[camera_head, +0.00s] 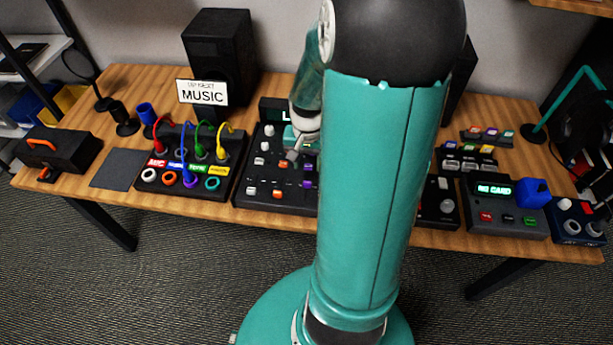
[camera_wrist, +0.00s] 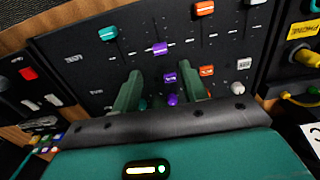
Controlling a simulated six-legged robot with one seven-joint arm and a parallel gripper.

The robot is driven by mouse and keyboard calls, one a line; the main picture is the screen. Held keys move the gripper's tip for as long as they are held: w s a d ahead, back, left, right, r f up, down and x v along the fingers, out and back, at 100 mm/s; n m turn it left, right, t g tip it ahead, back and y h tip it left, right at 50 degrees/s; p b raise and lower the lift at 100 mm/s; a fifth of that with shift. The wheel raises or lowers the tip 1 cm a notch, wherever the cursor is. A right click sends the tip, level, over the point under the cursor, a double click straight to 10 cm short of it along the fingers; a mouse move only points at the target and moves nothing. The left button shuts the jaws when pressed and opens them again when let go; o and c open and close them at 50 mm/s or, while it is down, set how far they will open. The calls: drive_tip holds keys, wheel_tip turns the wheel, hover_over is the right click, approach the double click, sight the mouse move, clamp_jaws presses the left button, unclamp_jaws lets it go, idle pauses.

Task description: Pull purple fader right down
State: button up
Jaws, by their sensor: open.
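The mixer panel (camera_head: 240,199) lies on the table, partly hidden behind my arm. In the wrist view the panel (camera_wrist: 75,45) fills the upper middle. A purple fader cap (camera_wrist: 160,48) sits on its slot just beyond my fingertips; in the head view a purple cap (camera_head: 308,185) shows beside my arm. My gripper (camera_wrist: 161,74) is open, its two green fingers pointing at the panel. A small purple button (camera_wrist: 170,77) and a purple knob (camera_wrist: 173,99) show between the fingers. In the head view my gripper (camera_head: 292,155) is over the panel, small and partly hidden.
An orange button (camera_wrist: 206,70) and white button (camera_wrist: 244,63) are close right. A cable box (camera_head: 205,185) stands left of the mixer; a keypad device (camera_head: 507,222) stands right.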

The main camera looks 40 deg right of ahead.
sight(307, 181)
wheel_tip(307, 181, down, 8)
drive_tip(key=shift+r, duration=0.1)
drive_tip(key=c, duration=0.9)
